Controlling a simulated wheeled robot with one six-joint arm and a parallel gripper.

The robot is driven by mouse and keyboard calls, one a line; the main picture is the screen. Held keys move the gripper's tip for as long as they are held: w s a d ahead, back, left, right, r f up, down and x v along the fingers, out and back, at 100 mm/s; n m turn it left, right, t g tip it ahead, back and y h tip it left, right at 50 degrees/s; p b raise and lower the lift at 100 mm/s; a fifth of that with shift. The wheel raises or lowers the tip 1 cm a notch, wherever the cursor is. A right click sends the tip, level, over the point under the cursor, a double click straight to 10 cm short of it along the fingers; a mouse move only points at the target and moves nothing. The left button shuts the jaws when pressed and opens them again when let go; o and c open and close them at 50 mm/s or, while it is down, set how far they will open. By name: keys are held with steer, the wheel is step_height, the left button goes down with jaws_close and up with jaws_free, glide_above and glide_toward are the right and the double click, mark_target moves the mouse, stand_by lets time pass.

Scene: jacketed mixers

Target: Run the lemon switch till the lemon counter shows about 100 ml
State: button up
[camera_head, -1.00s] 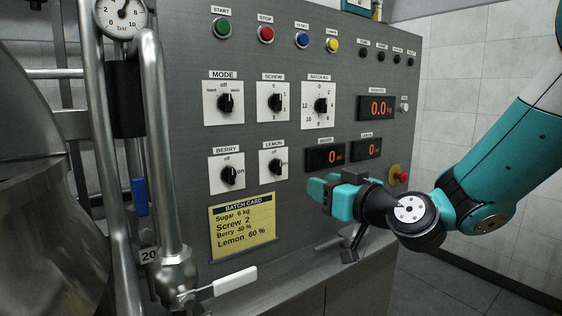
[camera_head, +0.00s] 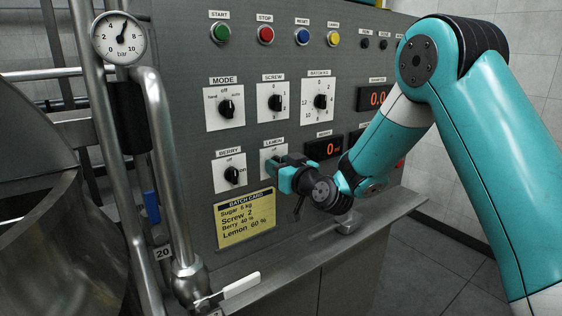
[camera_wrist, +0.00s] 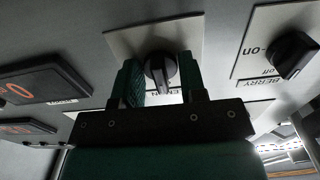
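The lemon switch is a black knob on a white plate (camera_wrist: 190,32). In the wrist view its knob (camera_wrist: 158,68) sits between the two fingers of my gripper (camera_wrist: 162,85). The fingers look open around it; I cannot tell whether they touch. In the head view my gripper (camera_head: 284,176) covers most of the switch, leaving its LEMON label (camera_head: 274,143) visible. The knob's bar points down in the wrist view. The lemon counter (camera_head: 354,141) is mostly hidden behind my arm, and its reading cannot be seen there. The neighbouring counter (camera_head: 325,149) shows 0.
The berry switch (camera_head: 233,175) is just left of my gripper. A yellow batch card (camera_head: 246,218) hangs below. Mode (camera_head: 226,106), screw (camera_head: 275,103) and batch dials (camera_head: 319,101) sit above. A pipe with a white-handled valve (camera_head: 240,286) stands at left. A ledge runs below the panel.

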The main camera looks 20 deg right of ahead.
steer(key=shift+c, duration=0.2)
jaws_close()
steer(key=shift+m, duration=0.3)
steer(key=m, duration=0.3)
steer(key=shift+m+b, duration=0.3)
steer(key=shift+b, duration=0.05)
steer(key=m, duration=0.4)
steer(key=shift+m, duration=0.3)
steer(key=m+p, duration=0.2)
steer(key=m, duration=0.3)
steer(key=shift+r, duration=0.15)
steer(key=shift+m+p, duration=0.65)
steer(key=shift+m, duration=1.35)
